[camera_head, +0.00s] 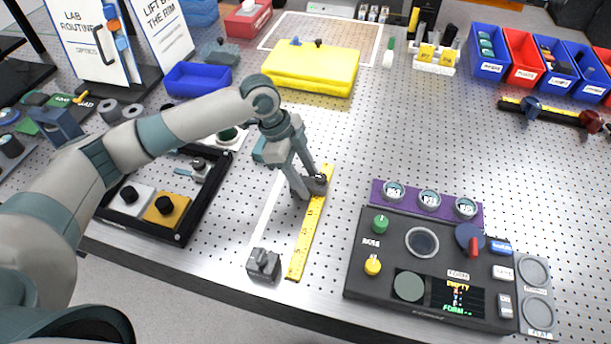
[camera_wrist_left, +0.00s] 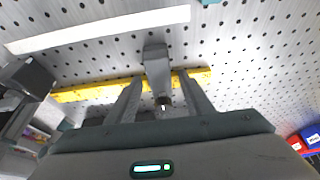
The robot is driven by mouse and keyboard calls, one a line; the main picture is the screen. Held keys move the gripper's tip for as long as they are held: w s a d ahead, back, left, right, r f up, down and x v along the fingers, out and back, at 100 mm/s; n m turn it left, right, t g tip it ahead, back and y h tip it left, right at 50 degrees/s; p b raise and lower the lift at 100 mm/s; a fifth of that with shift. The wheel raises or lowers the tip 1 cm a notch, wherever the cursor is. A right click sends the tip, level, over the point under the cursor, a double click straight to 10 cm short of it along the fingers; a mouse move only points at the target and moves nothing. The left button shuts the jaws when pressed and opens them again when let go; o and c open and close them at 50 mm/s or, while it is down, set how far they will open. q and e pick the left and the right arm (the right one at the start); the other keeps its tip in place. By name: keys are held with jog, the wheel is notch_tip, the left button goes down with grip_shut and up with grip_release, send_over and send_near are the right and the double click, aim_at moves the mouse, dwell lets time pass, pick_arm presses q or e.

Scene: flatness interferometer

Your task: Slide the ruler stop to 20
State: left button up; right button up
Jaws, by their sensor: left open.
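The yellow ruler (camera_head: 308,232) lies on the perforated bench top, running from the front edge up toward the middle. It also shows in the left wrist view (camera_wrist_left: 92,92). The dark grey ruler stop (camera_head: 319,185) sits on the ruler near its far end. In the left wrist view the stop (camera_wrist_left: 157,68) stands up between my fingers. My left gripper (camera_head: 305,192) is open and low at the stop, with its fingers (camera_wrist_left: 160,95) on either side; I cannot tell whether they touch it. The scale numbers are too small to read. My right gripper is not in view.
A grey block (camera_head: 263,265) stands beside the ruler's near end, and a white strip (camera_head: 267,212) lies to its left. A black control panel (camera_head: 385,262) stands to the right. A black tray (camera_head: 187,222) lies left, under my arm. A yellow case (camera_head: 312,68) is farther back.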

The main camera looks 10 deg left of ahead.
pick_arm(q)
jog(key=shift+r, duration=0.1)
jog(key=b+v, duration=0.4)
jog(key=v, duration=1.3)
jog(key=shift+s, duration=0.1)
dwell(0.3)
